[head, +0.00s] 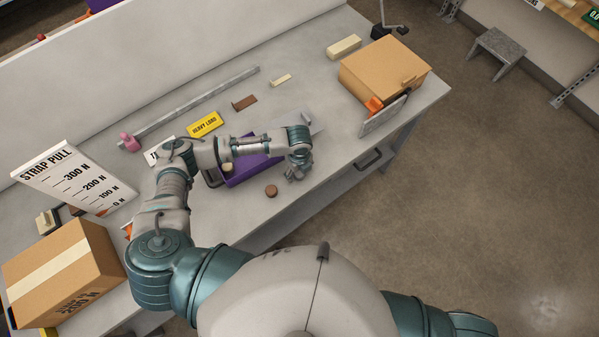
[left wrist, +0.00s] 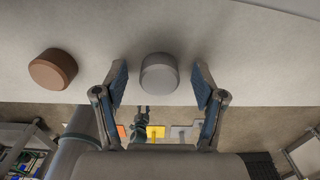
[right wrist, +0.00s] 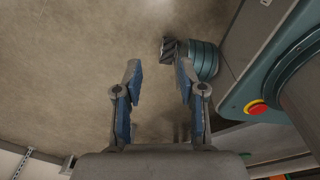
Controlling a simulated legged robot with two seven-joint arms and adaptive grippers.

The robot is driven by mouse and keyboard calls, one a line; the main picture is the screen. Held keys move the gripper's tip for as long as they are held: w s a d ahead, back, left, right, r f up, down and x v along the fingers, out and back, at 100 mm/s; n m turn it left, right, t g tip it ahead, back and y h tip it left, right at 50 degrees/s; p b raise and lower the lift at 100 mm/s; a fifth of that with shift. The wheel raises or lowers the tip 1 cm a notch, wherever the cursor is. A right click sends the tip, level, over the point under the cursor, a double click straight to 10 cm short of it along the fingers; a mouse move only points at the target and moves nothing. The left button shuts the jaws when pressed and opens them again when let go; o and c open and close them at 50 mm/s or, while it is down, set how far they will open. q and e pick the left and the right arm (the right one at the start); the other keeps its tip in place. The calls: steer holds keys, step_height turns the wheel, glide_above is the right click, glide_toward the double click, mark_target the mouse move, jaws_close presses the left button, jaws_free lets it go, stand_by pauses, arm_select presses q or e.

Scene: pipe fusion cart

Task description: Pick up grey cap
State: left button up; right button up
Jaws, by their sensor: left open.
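The grey cap (left wrist: 158,73) is a short round cylinder standing on the pale bench top in the left wrist view. My left gripper (left wrist: 160,82) is open, with one finger to each side of the cap and a visible gap on both sides. In the head view my left gripper (head: 296,173) is over the bench near its front edge, and the cap is hidden or too small to make out there. My right gripper (right wrist: 158,75) is open and empty, away from the bench and over the floor.
A brown round cap (head: 271,190) stands beside the left gripper; it also shows in the left wrist view (left wrist: 53,69). A purple tray (head: 240,178) lies under my left forearm. Cardboard boxes stand at the right (head: 372,70) and left (head: 62,262) of the bench.

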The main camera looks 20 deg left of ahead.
arm_select(q)
steer(key=shift+a, duration=0.15)
steer(key=shift+s, duration=0.1)
steer(key=c, duration=0.9)
steer(key=shift+o, duration=0.2)
steer(key=shift+d, duration=0.25)
arm_select(e)
steer(key=shift+w+a, duration=0.55)
steer(key=shift+a, duration=0.15)
